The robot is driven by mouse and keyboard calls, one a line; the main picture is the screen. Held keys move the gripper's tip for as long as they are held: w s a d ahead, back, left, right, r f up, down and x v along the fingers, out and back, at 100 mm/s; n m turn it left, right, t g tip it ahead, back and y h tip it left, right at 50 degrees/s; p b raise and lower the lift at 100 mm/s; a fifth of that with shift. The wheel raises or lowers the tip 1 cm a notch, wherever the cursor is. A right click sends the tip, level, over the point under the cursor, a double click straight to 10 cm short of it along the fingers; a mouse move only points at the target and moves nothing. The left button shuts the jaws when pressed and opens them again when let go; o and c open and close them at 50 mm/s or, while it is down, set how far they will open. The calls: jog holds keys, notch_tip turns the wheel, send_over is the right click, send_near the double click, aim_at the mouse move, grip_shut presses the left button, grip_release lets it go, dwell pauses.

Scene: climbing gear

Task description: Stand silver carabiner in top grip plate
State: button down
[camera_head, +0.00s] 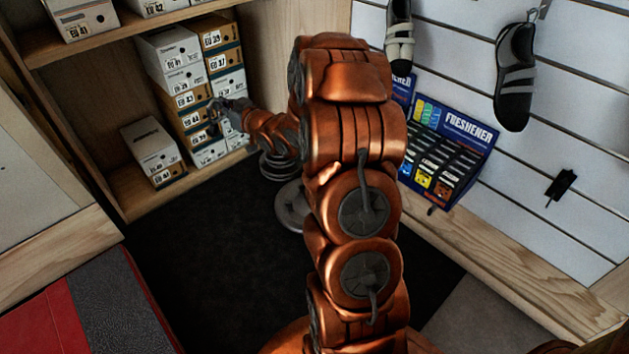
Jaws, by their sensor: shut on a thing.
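My gripper (215,115) is small and far off at the left of my copper-coloured arm, in front of the stacked shoe boxes. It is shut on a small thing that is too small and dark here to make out. I cannot tell whether that thing is the silver carabiner, and I see no carabiner elsewhere. I cannot make out a top grip plate; my arm hides much of the middle of the view.
Shoe boxes (185,75) are stacked on a wooden shelf behind my gripper. A round grey stand base (291,207) is partly hidden by my arm. A freshener display (446,150) and hanging shoes (515,75) are at right. The dark floor mat (215,270) is clear.

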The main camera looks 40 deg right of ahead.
jog(key=w+d+f+m+g+h+b, duration=0.15)
jog(key=d+f+h+b, duration=0.35)
jog(key=d+f, duration=1.2)
jog(key=d+f+m+g+h+b, duration=0.1)
jog(key=d+f+m+h+b, duration=0.45)
jog(key=d+f, duration=1.15)
notch_tip(320, 180, down, 25)
jog(key=s+n+g+b, duration=0.1)
jog(key=g+b, duration=0.1)
jog(key=b, duration=0.7)
jog(key=shift+d+n+b, duration=0.15)
jog(key=shift+n+b, duration=0.2)
jog(key=shift+n, duration=0.05)
jog(key=shift+s+f+h, duration=0.15)
jog(key=shift+f+h, duration=0.1)
jog(key=shift+f, duration=0.35)
jog(key=c, duration=1.5)
grip_release()
jog(key=shift+s+a+r+p, duration=0.25)
jog(key=shift+s+a+p, duration=0.15)
jog(key=shift+s+p, duration=0.2)
jog(key=p+v, duration=0.5)
jog(key=v, duration=0.4)
jog(key=shift+s+a, duration=0.15)
jog(key=shift+a, duration=0.1)
